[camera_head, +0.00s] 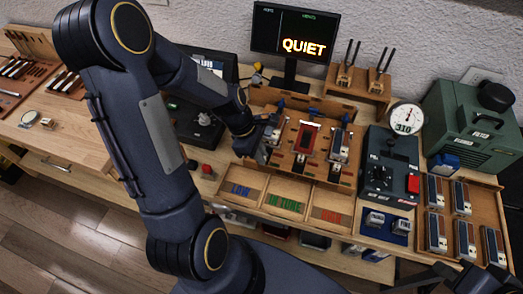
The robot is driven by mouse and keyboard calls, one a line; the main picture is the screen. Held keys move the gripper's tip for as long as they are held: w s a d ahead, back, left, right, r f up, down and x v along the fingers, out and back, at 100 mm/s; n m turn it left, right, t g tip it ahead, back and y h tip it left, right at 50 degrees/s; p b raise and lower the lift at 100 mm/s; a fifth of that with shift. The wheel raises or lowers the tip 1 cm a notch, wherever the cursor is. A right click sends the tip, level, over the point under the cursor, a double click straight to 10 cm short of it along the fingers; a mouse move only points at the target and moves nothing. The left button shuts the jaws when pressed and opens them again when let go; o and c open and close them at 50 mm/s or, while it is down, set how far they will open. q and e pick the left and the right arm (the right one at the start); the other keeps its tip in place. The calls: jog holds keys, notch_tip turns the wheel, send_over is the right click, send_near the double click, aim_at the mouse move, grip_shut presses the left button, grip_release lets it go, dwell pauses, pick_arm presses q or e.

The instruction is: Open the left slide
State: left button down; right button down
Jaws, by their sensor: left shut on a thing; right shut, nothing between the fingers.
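The wooden fixture (300,165) stands on the bench with a red-framed block (307,138) at its middle. The left slide (277,133) is on the fixture's left side, partly hidden by my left gripper. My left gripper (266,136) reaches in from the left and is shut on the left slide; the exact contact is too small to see. A similar right slide (341,146) sits on the fixture's right side. My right gripper (478,282) is shut and empty at the lower right, apart from the fixture and partly cut off by the frame edge.
Labelled trays (285,203) lie in front of the fixture. To the right are a dark box with a red button (390,175), a dial gauge (405,118), a green machine (470,118) and a wooden rack (468,205) of several blocks. A monitor (294,32) reading QUIET stands behind.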

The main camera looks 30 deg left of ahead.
pick_arm(q)
jog(key=c, duration=1.4)
grip_release()
jog(key=shift+s, duration=0.25)
jog(key=shift+c, duration=0.2)
jog(key=v, duration=0.7)
jog(key=shift+r, duration=0.35)
jog(key=shift+a, duration=0.15)
jog(key=s+d+r+m+t, duration=0.2)
jog(key=s+m, duration=0.4)
jog(key=m, duration=0.3)
jog(key=s+d+r+m+t, duration=0.2)
jog(key=s+d+r+m, duration=0.2)
jog(key=m, duration=0.6)
notch_tip(320, 180, up, 4)
jog(key=s, duration=0.2)
jog(key=shift+s+d+f+t, duration=0.2)
jog(key=shift+s+d+t, duration=0.1)
jog(key=shift+s+d, duration=0.1)
